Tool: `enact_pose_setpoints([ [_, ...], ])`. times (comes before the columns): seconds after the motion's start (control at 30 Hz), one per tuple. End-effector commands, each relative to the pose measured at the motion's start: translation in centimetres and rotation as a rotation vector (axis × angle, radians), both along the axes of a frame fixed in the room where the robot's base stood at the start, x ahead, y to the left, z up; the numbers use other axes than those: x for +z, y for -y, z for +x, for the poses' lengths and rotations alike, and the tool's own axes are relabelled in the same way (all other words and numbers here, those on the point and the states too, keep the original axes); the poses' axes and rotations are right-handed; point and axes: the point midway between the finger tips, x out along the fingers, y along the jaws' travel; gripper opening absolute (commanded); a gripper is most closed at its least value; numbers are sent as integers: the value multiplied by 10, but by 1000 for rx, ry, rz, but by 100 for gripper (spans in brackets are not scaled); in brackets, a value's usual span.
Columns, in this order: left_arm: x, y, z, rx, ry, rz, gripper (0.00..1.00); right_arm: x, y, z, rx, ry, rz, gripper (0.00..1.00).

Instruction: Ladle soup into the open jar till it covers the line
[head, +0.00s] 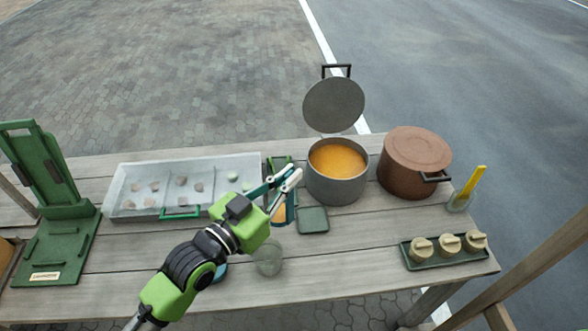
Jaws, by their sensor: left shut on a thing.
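A grey pot (337,187) of orange soup (338,160) stands at the back middle of the table, its round grey lid (334,104) raised behind it. My left gripper (286,184) is just left of the pot, shut on what looks like a blue ladle. Orange soup (280,214) shows just below the fingers, apparently in the ladle's bowl; the gripper partly hides it. A clear glass jar (269,260) stands nearer the front, below the gripper; it looks empty, and its line cannot be made out. My right gripper is not in view.
A lidded brown pot (414,165), a glass with a yellow utensil (471,187) and a green tray of small pots (445,251) stand right. A green square (313,220) lies near the grey pot. A pale tray (150,173) and green stand (58,235) are left.

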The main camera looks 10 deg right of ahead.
Motion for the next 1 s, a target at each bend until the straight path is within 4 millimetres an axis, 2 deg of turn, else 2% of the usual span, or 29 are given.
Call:
enact_pose_setpoints([
  [1.0, -6, -48, -60, 0, 2, -1, 0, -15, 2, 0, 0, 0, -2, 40],
])
